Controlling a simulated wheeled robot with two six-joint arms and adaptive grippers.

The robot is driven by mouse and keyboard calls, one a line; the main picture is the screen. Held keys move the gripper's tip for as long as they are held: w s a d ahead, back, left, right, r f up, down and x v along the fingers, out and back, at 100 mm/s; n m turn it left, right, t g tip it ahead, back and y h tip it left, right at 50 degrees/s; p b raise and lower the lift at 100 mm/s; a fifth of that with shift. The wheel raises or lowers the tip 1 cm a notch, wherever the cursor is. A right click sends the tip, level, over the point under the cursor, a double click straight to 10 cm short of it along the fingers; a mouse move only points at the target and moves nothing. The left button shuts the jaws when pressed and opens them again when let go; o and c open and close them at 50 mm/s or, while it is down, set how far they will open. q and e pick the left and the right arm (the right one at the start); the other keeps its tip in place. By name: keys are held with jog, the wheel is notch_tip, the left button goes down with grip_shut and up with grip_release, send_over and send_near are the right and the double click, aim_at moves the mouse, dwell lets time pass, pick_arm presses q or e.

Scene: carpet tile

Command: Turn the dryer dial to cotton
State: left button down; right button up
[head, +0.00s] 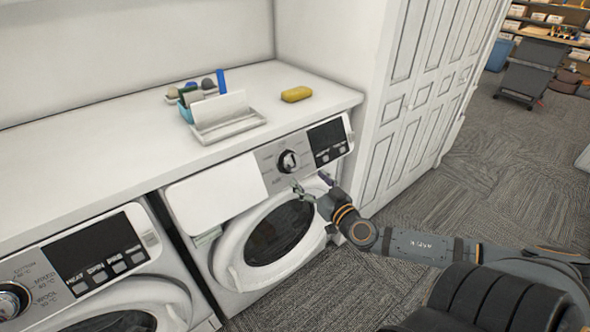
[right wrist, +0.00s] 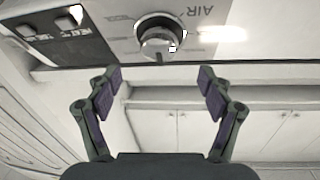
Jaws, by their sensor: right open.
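The dryer dial (head: 288,161) is a round silver knob on the control panel of the right-hand machine, the dryer (head: 222,262). It also shows at the top of the right wrist view (right wrist: 158,38), with the word AIR printed beside it. The other dial labels are too small or cut off to read. My right gripper (head: 302,191) is just below and in front of the dial, apart from it. In the right wrist view its two fingers (right wrist: 160,80) are spread and empty, with the dial beyond the fingertips. My left gripper is not in view.
A second machine (head: 100,262) with its own dial (head: 12,300) stands at the left. The white counter (head: 100,130) above holds a tray (head: 228,128), bottles and a yellow sponge (head: 296,94). White cabinet doors (head: 405,110) rise at the right. Carpet (head: 490,185) lies open beyond.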

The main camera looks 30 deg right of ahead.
aim_at(295, 165)
jog(key=w, duration=0.6)
jog(key=shift+d+r, duration=0.15)
jog(key=shift+d, duration=0.1)
jog(key=shift+w, duration=0.45)
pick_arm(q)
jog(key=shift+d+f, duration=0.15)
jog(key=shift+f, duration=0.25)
pick_arm(e)
jog(key=shift+w+a+f, duration=0.1)
jog(key=shift+w+f, duration=0.1)
jog(key=shift+w, duration=0.4)
jog(key=shift+c, duration=0.3)
jog(key=c, duration=1.1)
